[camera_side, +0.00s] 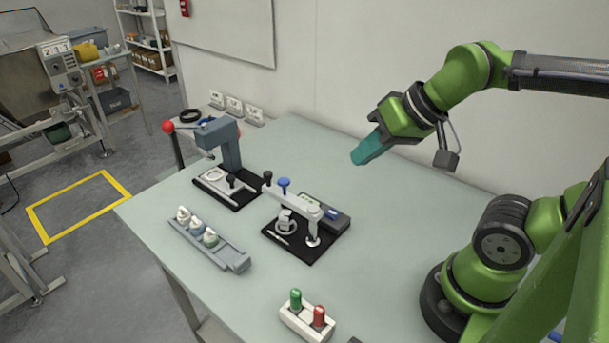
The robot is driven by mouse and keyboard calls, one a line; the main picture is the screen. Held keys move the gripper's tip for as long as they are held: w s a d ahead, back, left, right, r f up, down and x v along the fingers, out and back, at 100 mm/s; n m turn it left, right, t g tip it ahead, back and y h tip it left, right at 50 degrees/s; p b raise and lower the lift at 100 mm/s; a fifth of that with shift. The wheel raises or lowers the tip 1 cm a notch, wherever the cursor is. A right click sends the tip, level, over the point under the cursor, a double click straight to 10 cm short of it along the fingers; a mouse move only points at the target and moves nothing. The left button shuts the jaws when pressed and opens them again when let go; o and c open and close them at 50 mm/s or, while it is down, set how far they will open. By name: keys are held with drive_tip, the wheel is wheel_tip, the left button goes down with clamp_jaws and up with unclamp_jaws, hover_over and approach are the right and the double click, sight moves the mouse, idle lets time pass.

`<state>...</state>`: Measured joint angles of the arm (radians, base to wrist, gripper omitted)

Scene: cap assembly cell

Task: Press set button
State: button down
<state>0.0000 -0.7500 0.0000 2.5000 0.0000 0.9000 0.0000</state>
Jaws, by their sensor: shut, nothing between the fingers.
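My gripper (358,160), with teal fingers, is shut and empty. It hangs in the air over the back right of the table, above and apart from everything on it. No button is clearly labelled "set" at this size. A white box (292,318) near the front edge carries a green button (296,299) and a red button (319,316). A fixture on a black base (291,248) in the middle has a blue knob (284,184) and a dark box with a small blue display (334,213). My gripper touches none of these.
A grey press (231,145) with a red ball handle (168,127) stands at the back left. A grey rail (237,262) holding several small white-topped parts lies at the left edge. The pale table (385,215) is clear below and right of my gripper.

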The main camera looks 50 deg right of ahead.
drive_tip(key=m+g+y, duration=0.3)
drive_tip(key=m+y, duration=0.3)
drive_tip(key=m, duration=2.2)
hover_over(336, 211)
wheel_tip(336, 211, down, 10)
drive_tip(key=shift+f, duration=0.1)
drive_tip(key=shift+f, duration=4.35)
